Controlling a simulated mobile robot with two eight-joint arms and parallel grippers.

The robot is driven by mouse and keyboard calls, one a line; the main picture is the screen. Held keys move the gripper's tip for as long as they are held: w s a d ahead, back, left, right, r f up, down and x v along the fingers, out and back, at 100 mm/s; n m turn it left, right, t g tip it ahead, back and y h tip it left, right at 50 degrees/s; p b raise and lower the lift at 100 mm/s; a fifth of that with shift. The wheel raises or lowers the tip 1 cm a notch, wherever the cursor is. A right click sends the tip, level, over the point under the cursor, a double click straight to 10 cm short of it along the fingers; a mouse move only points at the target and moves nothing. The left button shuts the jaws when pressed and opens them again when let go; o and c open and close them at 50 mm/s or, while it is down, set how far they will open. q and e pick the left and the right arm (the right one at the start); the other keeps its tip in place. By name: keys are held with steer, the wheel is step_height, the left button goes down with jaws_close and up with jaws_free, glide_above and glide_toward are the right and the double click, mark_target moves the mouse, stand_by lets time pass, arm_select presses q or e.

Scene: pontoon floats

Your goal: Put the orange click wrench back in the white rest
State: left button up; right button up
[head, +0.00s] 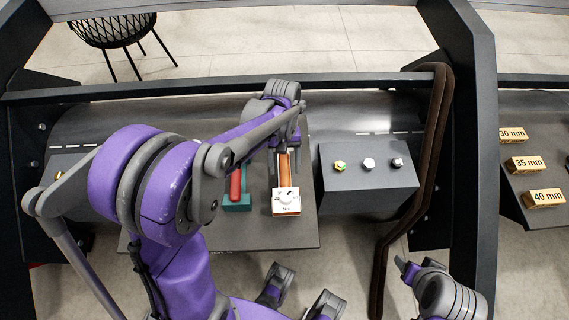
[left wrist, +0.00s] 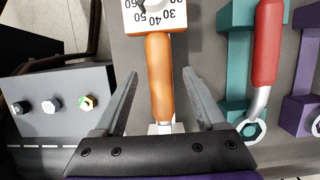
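The orange click wrench (left wrist: 160,75) lies with its orange handle lengthwise in the left wrist view; it also shows in the head view (head: 283,168). A white block with a numbered dial (left wrist: 155,14) is at one end of the handle, and in the head view it is nearest me (head: 286,204). A white piece (left wrist: 153,129), perhaps part of the white rest, shows at the other end; the black gripper body partly hides it. My left gripper (left wrist: 160,72) is open, with one finger on each side of the handle and gaps between.
A teal rest (left wrist: 238,65) with a red-handled wrench (left wrist: 267,45) stands close beside. A purple rest (left wrist: 304,75) is beyond it. A grey box with several bolts (head: 370,182) is on the other side. A dark frame post (head: 475,130) rises at the right.

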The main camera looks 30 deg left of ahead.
arm_select(q)
steer(key=p+v, duration=0.1)
steer(key=v, duration=1)
steer(key=s+d+r+m+t+y+p, duration=0.1)
steer(key=s+d+m+t+p, duration=0.1)
steer(key=s, duration=0.4)
steer(key=s+d+r+m+t+p, duration=0.1)
steer(key=s+d+m+t+p, duration=0.2)
steer(key=s+t, duration=0.3)
steer(key=shift+s+r+m+y+p, duration=0.25)
steer(key=shift+m+y+p, duration=0.15)
steer(key=shift+m+p, duration=0.25)
